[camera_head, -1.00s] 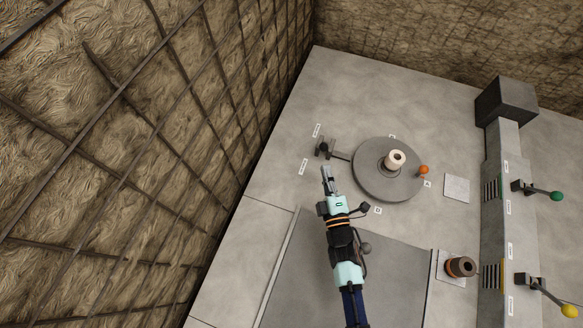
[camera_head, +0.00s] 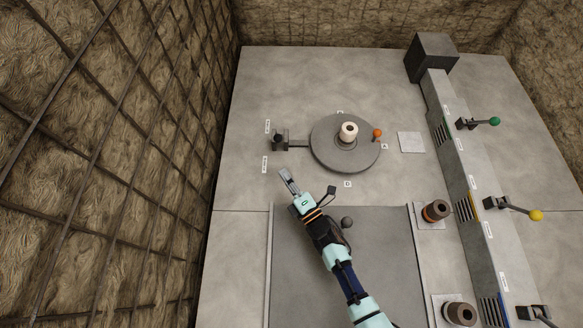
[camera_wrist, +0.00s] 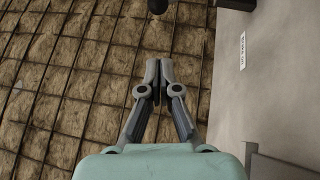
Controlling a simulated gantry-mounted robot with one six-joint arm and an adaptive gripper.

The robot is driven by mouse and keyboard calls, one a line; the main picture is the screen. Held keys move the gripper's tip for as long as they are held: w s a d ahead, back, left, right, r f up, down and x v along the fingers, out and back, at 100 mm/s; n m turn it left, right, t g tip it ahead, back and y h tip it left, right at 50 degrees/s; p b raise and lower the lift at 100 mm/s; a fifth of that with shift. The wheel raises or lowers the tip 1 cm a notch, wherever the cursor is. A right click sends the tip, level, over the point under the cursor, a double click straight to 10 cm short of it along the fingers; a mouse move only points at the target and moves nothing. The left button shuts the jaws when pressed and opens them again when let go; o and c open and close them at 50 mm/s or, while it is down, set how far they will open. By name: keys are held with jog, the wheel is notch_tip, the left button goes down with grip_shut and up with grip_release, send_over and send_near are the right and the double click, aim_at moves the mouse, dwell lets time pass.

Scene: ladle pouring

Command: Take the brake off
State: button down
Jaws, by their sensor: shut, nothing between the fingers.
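The brake (camera_head: 281,141) is a small dark lever fitting left of the turntable, with a bar running right to the disc. White labels stand above (camera_head: 267,126) and below (camera_head: 265,164) it. The round grey turntable (camera_head: 325,160) carries a pale ring-shaped ladle (camera_head: 348,131) and an orange knob (camera_head: 377,133). My gripper (camera_head: 285,173) is shut and empty, just on the near side of the brake and apart from it. In the wrist view, my gripper (camera_wrist: 158,68) points towards a dark knob (camera_wrist: 158,5) cut off at the top edge, probably the brake's.
A mesh-covered rock wall (camera_head: 110,150) rises on the left. A sloping rail block (camera_head: 470,160) on the right carries levers with green (camera_head: 495,121) and yellow (camera_head: 536,215) knobs. Brown cylinders (camera_head: 437,211) stand beside it. Bare floor (camera_head: 235,240) lies left of my arm.

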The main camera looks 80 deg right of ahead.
aim_at(279, 138)
jog(key=w+d+r, duration=0.1)
jog(key=w+d, duration=0.2)
jog(key=d, duration=0.4)
jog(key=shift+w+r+b, duration=0.25)
jog(key=shift+w+b, duration=0.05)
jog(key=shift+w, duration=0.1)
